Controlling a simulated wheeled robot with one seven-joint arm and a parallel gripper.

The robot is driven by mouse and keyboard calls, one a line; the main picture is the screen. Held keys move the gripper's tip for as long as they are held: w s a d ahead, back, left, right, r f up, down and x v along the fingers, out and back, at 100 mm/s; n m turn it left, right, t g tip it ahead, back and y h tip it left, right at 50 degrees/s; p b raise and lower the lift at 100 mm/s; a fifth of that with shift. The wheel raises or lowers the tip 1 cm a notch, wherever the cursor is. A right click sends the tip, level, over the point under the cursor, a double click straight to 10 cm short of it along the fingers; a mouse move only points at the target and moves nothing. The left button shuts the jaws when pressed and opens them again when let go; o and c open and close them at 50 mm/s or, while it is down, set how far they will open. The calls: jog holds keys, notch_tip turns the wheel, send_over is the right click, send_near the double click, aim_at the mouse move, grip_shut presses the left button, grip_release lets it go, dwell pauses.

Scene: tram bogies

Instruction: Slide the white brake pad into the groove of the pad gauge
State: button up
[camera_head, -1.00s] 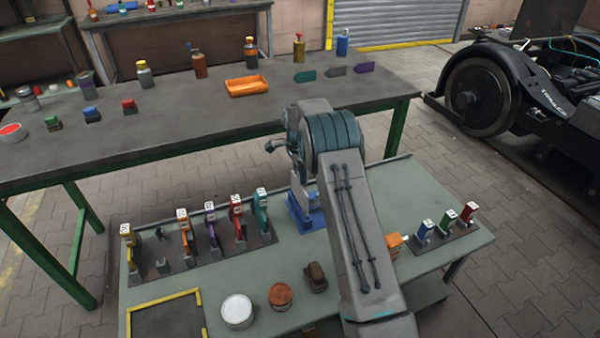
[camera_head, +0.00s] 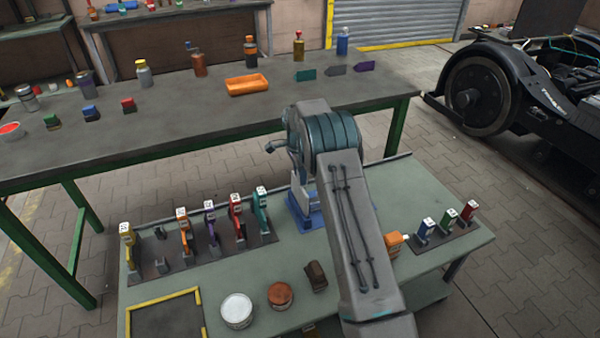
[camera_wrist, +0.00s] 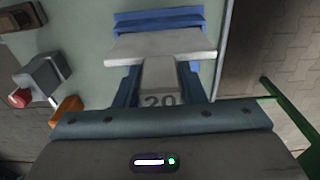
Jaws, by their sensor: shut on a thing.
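The white brake pad, with a wide pale plate and a stem marked 20 (camera_wrist: 160,101), is in the middle of the wrist view. My gripper (camera_wrist: 160,92) is shut on it by the stem; the fingertips are hard to make out. The blue pad gauge (camera_wrist: 160,20) lies beyond and around the pad, with a blue bar past the plate. The groove is hidden under the pad, so I cannot tell how deep the pad sits. In the head view the gauge (camera_head: 310,222) stands on the green-grey table, partly covered by my arm.
A rack (camera_head: 200,250) with several coloured pads stands left of the gauge, and another rack (camera_head: 447,240) stands right. A white tin (camera_head: 237,311), a brown tin (camera_head: 281,296) and a dark brown block (camera_head: 316,276) are in front. A yellow-edged tray (camera_head: 165,296) lies at the front left.

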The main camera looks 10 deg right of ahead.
jog(key=shift+f+b, duration=1.4)
jog(key=shift+f, duration=0.95)
dwell(1.2)
dwell(0.6)
jog(key=o, duration=1.2)
jog(key=shift+c, duration=0.2)
notch_tip(320, 180, up, 14)
jog(key=shift+a+p, duration=0.3)
jog(key=shift+a, duration=0.1)
jog(key=shift+s+f, duration=0.1)
